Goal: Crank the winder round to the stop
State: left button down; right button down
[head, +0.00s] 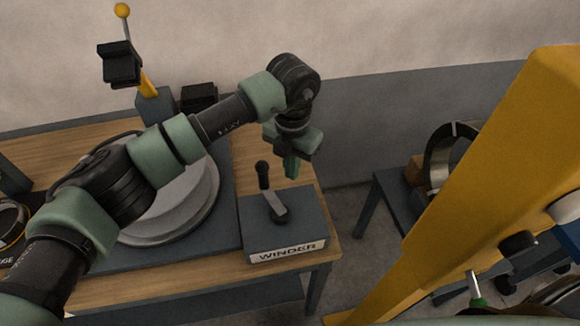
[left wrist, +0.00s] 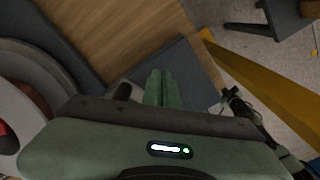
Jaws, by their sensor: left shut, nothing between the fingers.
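The winder (head: 285,235) is a blue-grey box with a WINDER label at the right end of the wooden bench. On its top is a crank with a short metal arm (head: 276,205) and an upright black knob (head: 262,174). My left gripper (head: 291,172) points down above the box, its fingers together and empty. It appears to the right of the knob and apart from it. In the left wrist view the shut green fingers (left wrist: 160,85) show over the grey box top (left wrist: 186,66). The crank is mostly hidden there. My right gripper is out of view.
A pale round reel (head: 185,213) sits on a grey plate left of the winder, partly behind my left arm. A large yellow beam (head: 490,150) crosses the right side. Floor shows right of the bench.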

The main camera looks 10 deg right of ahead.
pick_arm(q)
jog(key=shift+s+d+f, duration=0.1)
jog(key=shift+s+d, duration=0.1)
jog(key=shift+d, duration=0.55)
notch_tip(320, 180, up, 11)
jog(key=p, duration=0.4)
